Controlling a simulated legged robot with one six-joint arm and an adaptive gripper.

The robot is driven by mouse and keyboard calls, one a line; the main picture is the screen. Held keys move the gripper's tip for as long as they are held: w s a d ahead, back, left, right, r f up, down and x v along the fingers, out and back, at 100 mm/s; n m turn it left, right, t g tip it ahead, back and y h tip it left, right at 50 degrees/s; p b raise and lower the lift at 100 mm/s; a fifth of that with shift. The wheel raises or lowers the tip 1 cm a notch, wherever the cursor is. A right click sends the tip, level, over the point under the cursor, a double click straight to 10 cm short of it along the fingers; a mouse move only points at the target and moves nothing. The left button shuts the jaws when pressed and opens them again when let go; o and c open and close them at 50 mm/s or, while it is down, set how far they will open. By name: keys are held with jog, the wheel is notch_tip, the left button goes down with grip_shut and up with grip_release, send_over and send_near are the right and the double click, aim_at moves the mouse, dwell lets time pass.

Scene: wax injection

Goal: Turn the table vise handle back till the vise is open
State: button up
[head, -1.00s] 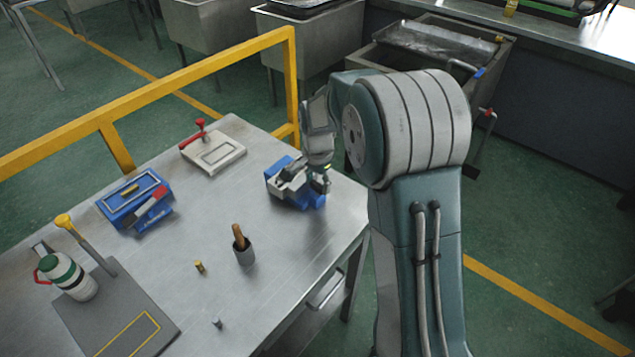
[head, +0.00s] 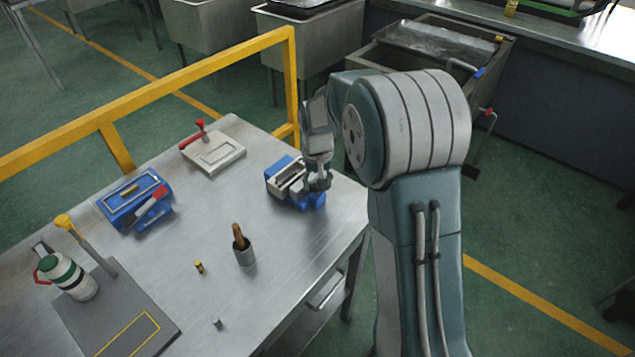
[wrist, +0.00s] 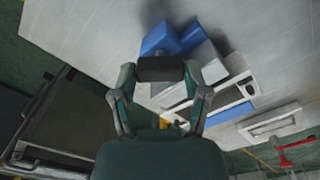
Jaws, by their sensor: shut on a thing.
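The table vise (head: 281,186), blue with grey metal jaws, sits near the right corner of the steel table. It also shows in the wrist view as blue and grey blocks (wrist: 198,45) just beyond my fingers. A gap shows between its grey jaws in the head view. My gripper (head: 319,182) is at the right side of the vise, pointing down. In the wrist view my gripper (wrist: 160,69) has its dark fingertips brought together at the vise's end. It is shut on the vise handle, which the fingers mostly hide.
A pale plate with a red clamp (head: 213,153) lies behind the vise. A blue box-like device (head: 135,200) is at the left. A grey cup with a brown-handled tool (head: 243,250) stands nearer. A yellow rail (head: 190,83) runs along the far side. The table middle is mostly clear.

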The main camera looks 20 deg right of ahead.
jog(key=n, duration=0.4)
jog(key=shift+n, duration=2)
jog(key=o, duration=1.2)
jog(key=shift+w, duration=0.1)
jog(key=shift+c, duration=0.2)
jog(key=shift+a, duration=0.1)
notch_tip(320, 180, up, 12)
